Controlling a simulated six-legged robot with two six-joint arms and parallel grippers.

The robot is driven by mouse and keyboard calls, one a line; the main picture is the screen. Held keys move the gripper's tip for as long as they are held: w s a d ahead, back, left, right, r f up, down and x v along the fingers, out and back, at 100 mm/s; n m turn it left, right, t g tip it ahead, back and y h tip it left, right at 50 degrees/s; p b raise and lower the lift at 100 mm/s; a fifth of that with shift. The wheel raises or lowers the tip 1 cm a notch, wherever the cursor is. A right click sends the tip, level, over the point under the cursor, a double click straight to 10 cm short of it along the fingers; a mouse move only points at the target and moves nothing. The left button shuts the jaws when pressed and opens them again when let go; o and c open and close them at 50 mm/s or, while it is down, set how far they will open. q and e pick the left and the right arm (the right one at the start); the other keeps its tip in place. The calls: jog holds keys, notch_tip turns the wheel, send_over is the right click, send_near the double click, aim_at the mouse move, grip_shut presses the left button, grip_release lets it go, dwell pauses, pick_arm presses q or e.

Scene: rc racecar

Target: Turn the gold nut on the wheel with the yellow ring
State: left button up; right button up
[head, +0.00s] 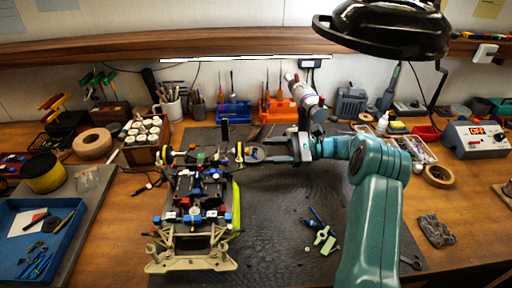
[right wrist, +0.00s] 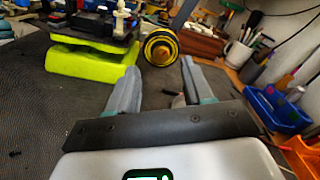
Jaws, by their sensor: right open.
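The racecar (head: 200,190) stands on the dark mat. A wheel with a yellow ring (head: 240,152) is at its far right corner, and another yellow-ringed wheel (head: 167,155) is at its far left. In the right wrist view the right-hand wheel (right wrist: 149,36) faces me, with a gold nut (right wrist: 161,52) at its centre. My right gripper (head: 268,151) is open and empty, to the right of that wheel. In the right wrist view its fingertips (right wrist: 160,66) lie apart in front of the wheel, with the nut roughly between them. The left gripper is not in view.
A blue bin (head: 233,112) and an orange bin (head: 277,110) stand behind. Small green and blue parts (head: 324,238) lie on the mat (head: 285,205), which is otherwise mostly clear at right.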

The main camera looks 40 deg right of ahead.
aim_at(247, 152)
jog(key=x, duration=0.5)
jog(key=shift+p, duration=0.4)
grip_shut()
jog(key=shift+w+d+m+p, duration=0.1)
jog(key=shift+m+p, duration=2.4)
jog(key=shift+m, duration=3.3)
jog(key=shift+f, duration=0.1)
